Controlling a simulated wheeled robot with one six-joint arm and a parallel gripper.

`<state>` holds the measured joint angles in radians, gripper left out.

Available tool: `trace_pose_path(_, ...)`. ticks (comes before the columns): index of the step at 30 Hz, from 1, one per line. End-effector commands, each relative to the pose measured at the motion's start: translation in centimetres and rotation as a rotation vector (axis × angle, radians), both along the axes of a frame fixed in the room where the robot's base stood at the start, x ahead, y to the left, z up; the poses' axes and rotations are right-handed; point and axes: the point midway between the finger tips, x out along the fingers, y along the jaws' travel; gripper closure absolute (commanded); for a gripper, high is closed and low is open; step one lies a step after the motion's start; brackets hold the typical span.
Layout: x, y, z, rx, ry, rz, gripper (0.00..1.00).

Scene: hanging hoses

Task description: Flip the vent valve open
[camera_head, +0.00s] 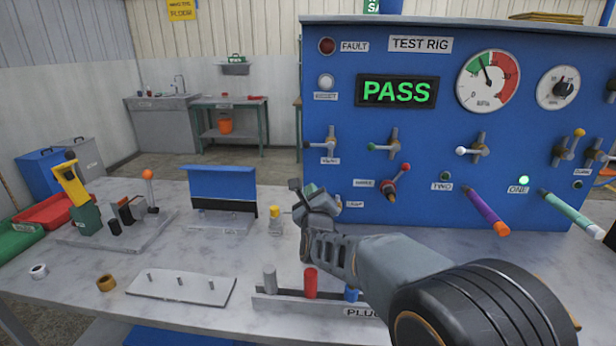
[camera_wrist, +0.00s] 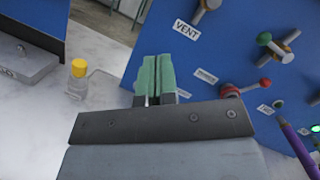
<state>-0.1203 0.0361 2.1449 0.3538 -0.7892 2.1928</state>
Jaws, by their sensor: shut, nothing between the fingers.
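The vent valve (camera_head: 331,143) is on the blue test rig panel, at its lower left. Its small label sits just below it; the wrist view shows the label reading VENT (camera_wrist: 186,30). There the valve (camera_wrist: 207,6) is cut off by the top edge. In the head view its handle lies roughly level, across the pipe, with its tip to the left. My gripper (camera_head: 308,192) is below the valve and a little to its left, in front of the panel, apart from the valve. Its green-padded fingers (camera_wrist: 158,76) are closed together with nothing between them.
A red-tipped valve (camera_head: 398,183) and a green-tipped valve (camera_head: 385,145) are right of the vent valve. Purple (camera_head: 485,211) and pale green (camera_head: 570,213) hoses hang farther right. A yellow-capped bottle (camera_head: 275,221) stands left of my gripper. The display (camera_head: 397,91) reads PASS.

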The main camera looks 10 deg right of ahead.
Motion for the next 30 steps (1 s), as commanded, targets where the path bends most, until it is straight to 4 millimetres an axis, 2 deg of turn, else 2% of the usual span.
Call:
trace_pose_path(1, 0.4, -0.1, -1.1, 0.064, -0.044, -0.007, 1.0)
trace_pose_path(7, 0.9, -0.4, -1.3, 0.226, -0.163, -0.015, 1.0)
trace_pose_path(22, 1.3, -0.6, -1.0, 0.25, -0.181, -0.016, 1.0)
trace_pose_path(26, 2.6, -0.9, -0.6, 0.249, -0.18, -0.017, 1.0)
trace_pose_path(30, 5.0, -1.4, 0.2, 0.25, -0.18, -0.017, 1.0)
